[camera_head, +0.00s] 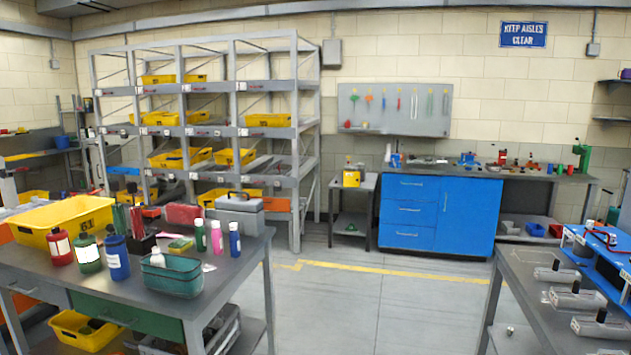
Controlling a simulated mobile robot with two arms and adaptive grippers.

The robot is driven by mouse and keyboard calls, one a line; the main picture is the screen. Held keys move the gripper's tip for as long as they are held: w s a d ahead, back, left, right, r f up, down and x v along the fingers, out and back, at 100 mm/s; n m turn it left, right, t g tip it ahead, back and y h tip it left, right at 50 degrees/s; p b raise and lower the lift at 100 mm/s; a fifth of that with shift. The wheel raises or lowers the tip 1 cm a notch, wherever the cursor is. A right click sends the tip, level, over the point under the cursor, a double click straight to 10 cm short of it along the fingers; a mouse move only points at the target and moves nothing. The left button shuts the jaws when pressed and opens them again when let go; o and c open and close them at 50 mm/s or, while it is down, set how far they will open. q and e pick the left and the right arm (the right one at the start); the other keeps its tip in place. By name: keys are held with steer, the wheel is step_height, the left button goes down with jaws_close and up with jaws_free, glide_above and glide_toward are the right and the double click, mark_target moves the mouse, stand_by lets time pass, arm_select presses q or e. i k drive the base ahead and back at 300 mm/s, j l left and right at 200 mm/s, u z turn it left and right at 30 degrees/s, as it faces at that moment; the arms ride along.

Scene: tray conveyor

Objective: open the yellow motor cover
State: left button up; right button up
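A small yellow box-like unit (351,179) stands on a dark side table (345,211) in the middle of the view, between the rack and the blue cabinet. It may be the yellow motor cover, but it is too small and far off to tell. No hinge or handle can be made out on it, nor whether it is open. Neither of my grippers is in view.
A grey bench (195,292) with bottles and a yellow bin (60,222) fills the left foreground. A grey table (528,290) with small trays stands at right. A blue cabinet (442,213) stands behind. The floor (375,300) between the benches is clear.

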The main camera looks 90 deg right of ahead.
mark_target(351, 179)
steer(key=z, duration=3.05)
steer(key=i+z, duration=0.15)
steer(key=i, duration=4.45)
steer(key=i+z, duration=0.1)
steer(key=i, duration=1.85)
